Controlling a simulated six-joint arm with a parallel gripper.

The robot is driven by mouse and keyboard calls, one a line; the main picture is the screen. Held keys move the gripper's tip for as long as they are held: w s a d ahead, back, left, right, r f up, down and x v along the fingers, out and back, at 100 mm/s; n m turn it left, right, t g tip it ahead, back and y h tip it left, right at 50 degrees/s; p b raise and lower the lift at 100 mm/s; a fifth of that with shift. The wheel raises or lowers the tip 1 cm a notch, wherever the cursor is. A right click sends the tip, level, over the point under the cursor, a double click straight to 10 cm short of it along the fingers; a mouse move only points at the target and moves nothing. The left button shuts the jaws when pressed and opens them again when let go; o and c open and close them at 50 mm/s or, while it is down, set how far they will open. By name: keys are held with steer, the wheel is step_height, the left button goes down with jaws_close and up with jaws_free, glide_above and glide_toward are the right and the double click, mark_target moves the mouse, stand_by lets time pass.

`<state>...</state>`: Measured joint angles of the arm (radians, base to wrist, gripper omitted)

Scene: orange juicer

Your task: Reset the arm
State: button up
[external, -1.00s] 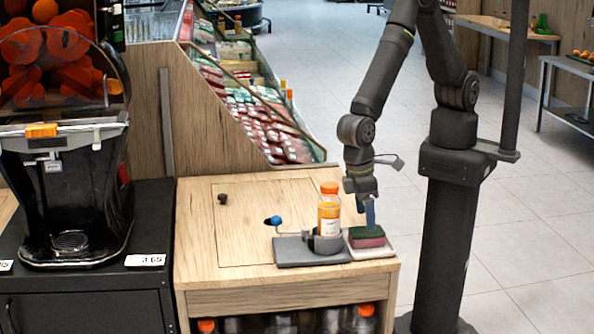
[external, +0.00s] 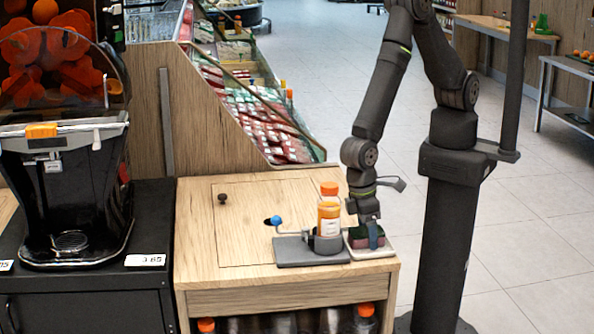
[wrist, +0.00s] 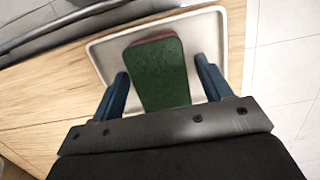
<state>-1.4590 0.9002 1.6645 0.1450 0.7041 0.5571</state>
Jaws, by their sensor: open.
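My gripper (external: 371,234) is open and low over the right front of the wooden counter. In the wrist view, its two blue fingers (wrist: 161,68) stand on either side of a sponge (wrist: 160,75) with a green top and a reddish side. A gap shows between each finger and the sponge. The sponge lies in a shallow white tray (wrist: 105,50); in the external view the gripper partly hides the sponge (external: 356,241).
An orange-capped juice bottle (external: 329,212) stands upright in a grey holder (external: 290,252) just left of the gripper. A blue-knobbed lever (external: 277,220) is beside it. The juicer (external: 75,185) stands far left. The counter's left part (external: 220,235) is mostly clear.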

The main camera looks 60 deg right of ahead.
steer(key=r, duration=0.3)
steer(key=w+r, duration=0.1)
steer(key=shift+w+d+r, duration=0.1)
steer(key=shift+d+r, duration=0.2)
steer(key=shift+r, duration=0.05)
steer(key=w+d+r, duration=0.6)
steer(key=w+d, duration=0.1)
steer(key=w, duration=0.2)
steer(key=w+d+m+y, duration=0.2)
steer(key=w+d+m, duration=1.7)
steer(key=w+d, duration=0.5)
steer(key=shift+w+d+f, duration=0.25)
steer(key=shift+d+f, duration=0.15)
steer(key=shift+d, duration=0.2)
steer(key=shift+s+a, duration=0.1)
steer(key=s+a+n, duration=0.5)
steer(key=s+a, duration=0.4)
steer(key=a, duration=0.4)
steer(key=shift+s+r, duration=0.3)
steer(key=shift+r, duration=0.1)
